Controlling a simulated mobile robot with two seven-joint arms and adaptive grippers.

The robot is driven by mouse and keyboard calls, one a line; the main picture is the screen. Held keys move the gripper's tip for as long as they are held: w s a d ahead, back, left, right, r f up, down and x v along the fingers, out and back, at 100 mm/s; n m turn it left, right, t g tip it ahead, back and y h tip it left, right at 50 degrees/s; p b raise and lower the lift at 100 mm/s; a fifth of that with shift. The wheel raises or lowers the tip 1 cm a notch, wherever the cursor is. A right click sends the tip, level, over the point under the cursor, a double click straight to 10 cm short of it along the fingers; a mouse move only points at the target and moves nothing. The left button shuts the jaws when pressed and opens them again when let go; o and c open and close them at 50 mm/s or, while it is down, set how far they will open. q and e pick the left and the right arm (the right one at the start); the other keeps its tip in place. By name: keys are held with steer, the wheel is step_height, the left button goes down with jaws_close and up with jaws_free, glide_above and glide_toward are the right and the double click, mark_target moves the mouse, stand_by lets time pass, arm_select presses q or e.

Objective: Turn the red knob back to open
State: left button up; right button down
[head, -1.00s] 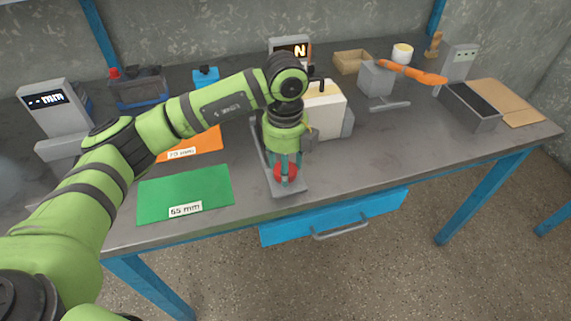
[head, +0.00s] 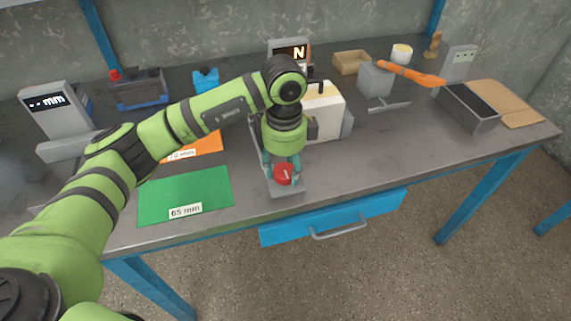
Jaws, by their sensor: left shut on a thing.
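The red knob (head: 284,175) sits on a grey base plate (head: 287,190) near the front edge of the table. A white line shows on its face. My left gripper (head: 282,170) points down over the knob, its fingers on either side, shut on it. The gripper and wrist hide the knob's far side and most of the plate behind it. My right gripper is not in view.
A white machine (head: 325,112) stands just right of my left wrist. A green mat (head: 186,194) and an orange mat (head: 200,147) lie to the left. The tabletop right of the knob is clear to the grey tray (head: 486,118).

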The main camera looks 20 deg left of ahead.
mark_target(281, 169)
arm_select(q)
steer(key=shift+w+a+r+n, duration=0.1)
steer(key=shift+w+a+n, duration=0.05)
steer(key=shift+a+n, duration=0.2)
steer(key=o, duration=1.1)
steer(key=shift+o, duration=0.3)
steer(key=shift+a, duration=0.1)
steer(key=shift+d+r, duration=0.15)
steer(key=shift+d, duration=0.05)
step_height(281, 169, up, 12)
steer(key=shift+a+f, duration=0.15)
steer(key=shift+f, duration=0.05)
